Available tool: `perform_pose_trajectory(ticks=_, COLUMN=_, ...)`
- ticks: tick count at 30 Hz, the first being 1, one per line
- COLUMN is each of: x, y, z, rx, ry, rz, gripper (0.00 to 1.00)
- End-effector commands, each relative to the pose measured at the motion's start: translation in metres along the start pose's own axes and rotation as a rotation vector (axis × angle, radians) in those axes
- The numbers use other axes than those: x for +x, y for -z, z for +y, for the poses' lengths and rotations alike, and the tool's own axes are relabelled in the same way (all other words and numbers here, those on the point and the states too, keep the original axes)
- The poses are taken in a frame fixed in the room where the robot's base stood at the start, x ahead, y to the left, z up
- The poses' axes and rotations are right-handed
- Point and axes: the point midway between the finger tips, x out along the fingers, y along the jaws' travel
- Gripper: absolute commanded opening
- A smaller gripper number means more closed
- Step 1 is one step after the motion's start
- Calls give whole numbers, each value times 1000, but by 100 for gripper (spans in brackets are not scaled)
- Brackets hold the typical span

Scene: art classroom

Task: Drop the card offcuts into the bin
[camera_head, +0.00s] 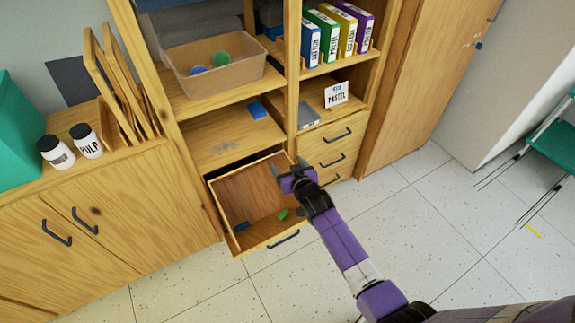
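My gripper (288,165) is over the right back corner of an open wooden drawer. Its two dark fingers look apart, with nothing visible between them. Nothing in view is clearly a card offcut. A small yellow strip (533,231) lies on the floor at the right, far from my gripper; I cannot tell whether it is card. No waste bin is plainly recognisable. A tan open box (215,83) with a blue and a green ball sits on the shelf above and left of my gripper.
The pulled-out drawer (262,243) holds a small blue and a small green item and juts over the floor. Shut drawers (328,160) stand to its right. Jars (86,141) stand on the left cabinet. A green chair (556,143) is at right. The tiled floor between is mostly clear.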

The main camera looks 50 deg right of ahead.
Motion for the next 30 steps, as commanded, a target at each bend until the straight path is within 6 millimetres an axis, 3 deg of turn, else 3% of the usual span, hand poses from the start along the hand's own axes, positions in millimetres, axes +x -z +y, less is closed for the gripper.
perform_pose_trajectory(ticks=8, x=-8, y=0, z=0, rx=1, ry=0, rz=0, gripper=75)
perform_pose_trajectory(ticks=21, x=-69, y=-1, z=-1, rx=1, ry=1, rz=0, gripper=75)
perform_pose_trajectory(ticks=30, x=-78, y=0, z=0, rx=0, ry=0, rz=0, gripper=75)
